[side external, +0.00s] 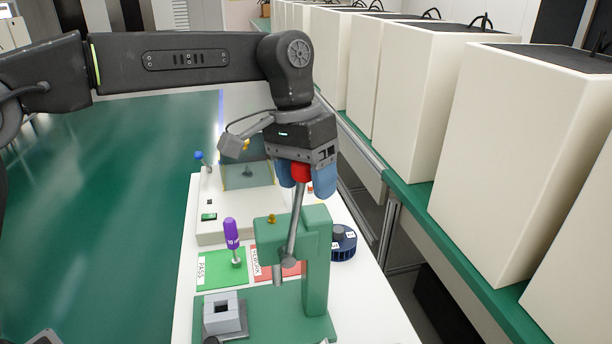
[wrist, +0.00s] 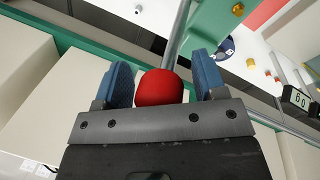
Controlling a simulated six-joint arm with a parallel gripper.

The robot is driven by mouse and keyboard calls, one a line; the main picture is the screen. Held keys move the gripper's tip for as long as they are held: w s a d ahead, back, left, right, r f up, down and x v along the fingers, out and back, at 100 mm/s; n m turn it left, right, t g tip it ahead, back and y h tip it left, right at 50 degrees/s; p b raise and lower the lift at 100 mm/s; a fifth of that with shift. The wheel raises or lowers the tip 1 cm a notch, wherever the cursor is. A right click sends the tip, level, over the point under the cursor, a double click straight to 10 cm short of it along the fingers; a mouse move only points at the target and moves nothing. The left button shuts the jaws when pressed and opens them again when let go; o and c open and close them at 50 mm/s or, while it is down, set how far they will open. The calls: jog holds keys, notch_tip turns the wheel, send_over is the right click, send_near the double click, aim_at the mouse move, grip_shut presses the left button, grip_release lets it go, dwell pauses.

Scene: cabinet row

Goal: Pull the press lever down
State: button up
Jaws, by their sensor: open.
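The press (side external: 317,265) is a green frame standing on the white table. Its lever (side external: 297,225) is a grey rod that rises from the pivot, tilted slightly right, to a red knob (side external: 300,172) at the top. My gripper (side external: 305,180) is at the knob, pointing down, with blue fingers. In the wrist view the red knob (wrist: 160,88) sits between the two open fingers (wrist: 163,85), with a visible gap on the left finger's side. The rod (wrist: 177,35) runs away from the knob. Under the press is a grey block fixture (side external: 222,314).
Green PASS (side external: 218,268) and red REWORK (side external: 268,262) areas lie behind the press. A purple-handled tool (side external: 232,235) stands on the green area. A dark blue round holder (side external: 343,242) is to the right. White cabinets (side external: 520,150) line the right side.

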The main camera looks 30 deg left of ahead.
jog(key=shift+c, duration=0.3)
grip_shut()
jog(key=shift+s+a+r+t+h, duration=0.2)
jog(key=shift+s+a+t+h, duration=0.1)
jog(key=shift+s+a, duration=0.15)
jog(key=s+a+f+t+h, duration=0.2)
jog(key=s+a+f, duration=0.6)
jog(key=s+a, duration=0.3)
jog(key=shift+s+a+f+t+h, duration=0.25)
jog(key=shift+s+f+t+h, duration=0.05)
jog(key=shift+h, duration=0.1)
dwell(0.4)
